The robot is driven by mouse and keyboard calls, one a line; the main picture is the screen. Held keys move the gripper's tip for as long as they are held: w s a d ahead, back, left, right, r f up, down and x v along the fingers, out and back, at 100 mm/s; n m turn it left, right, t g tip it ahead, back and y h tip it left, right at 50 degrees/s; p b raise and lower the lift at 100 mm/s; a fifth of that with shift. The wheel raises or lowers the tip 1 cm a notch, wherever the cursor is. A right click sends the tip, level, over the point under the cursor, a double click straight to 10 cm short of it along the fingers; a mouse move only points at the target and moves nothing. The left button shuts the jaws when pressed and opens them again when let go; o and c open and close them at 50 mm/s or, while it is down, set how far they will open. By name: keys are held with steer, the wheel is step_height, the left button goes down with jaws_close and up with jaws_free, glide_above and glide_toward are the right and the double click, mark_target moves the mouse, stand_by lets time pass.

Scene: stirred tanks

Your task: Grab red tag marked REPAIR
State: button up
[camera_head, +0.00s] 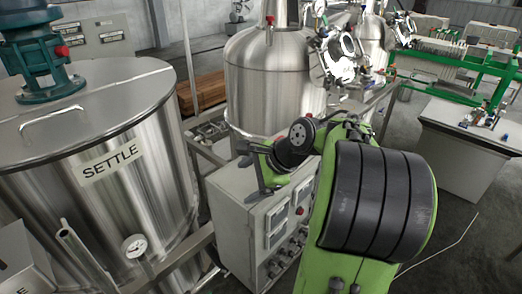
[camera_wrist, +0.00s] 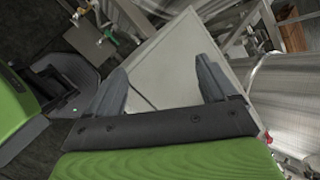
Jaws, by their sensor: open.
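I cannot make out a red tag marked REPAIR in either view, and no such lettering is legible. My gripper (camera_wrist: 160,80) is open and empty in the wrist view, with its two grey fingers spread above a pale flat cabinet top. In the head view my gripper (camera_head: 247,174) is over the grey control cabinet (camera_head: 238,222), partly hidden by my own wrist. Small red parts show on the teal motor (camera_head: 40,52) and on top of the middle tank (camera_head: 268,82). Whether either is a tag cannot be told.
A steel tank labelled SETTLE (camera_head: 110,195) stands at left with a round gauge (camera_head: 135,245) and pipes low in front. A grey bench (camera_head: 465,150) and green-framed equipment (camera_head: 470,62) stand at right. Dark floor lies open at lower right.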

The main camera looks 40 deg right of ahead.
steer(key=s+d+r+m+t, duration=0.2)
steer(key=s+d+m+t, duration=0.1)
steer(key=s+d+m, duration=0.4)
steer(key=s+d+r+m+t, duration=0.1)
steer(key=s+d+m+t, duration=0.3)
steer(key=d, duration=0.5)
steer(key=shift+m+g+h, duration=0.4)
steer(key=shift+g, duration=0.1)
steer(key=b+x, duration=0.1)
steer(key=x, duration=1)
steer(key=shift+w+d+r+b, duration=0.1)
steer(key=shift+d+r+b, duration=0.15)
steer(key=shift+b, duration=0.1)
steer(key=x, duration=0.6)
steer(key=shift+w+a, duration=0.1)
steer(key=shift+w, duration=0.1)
steer(key=shift+s, duration=0.2)
steer(key=shift+c, duration=1.4)
steer(key=c, duration=0.8)
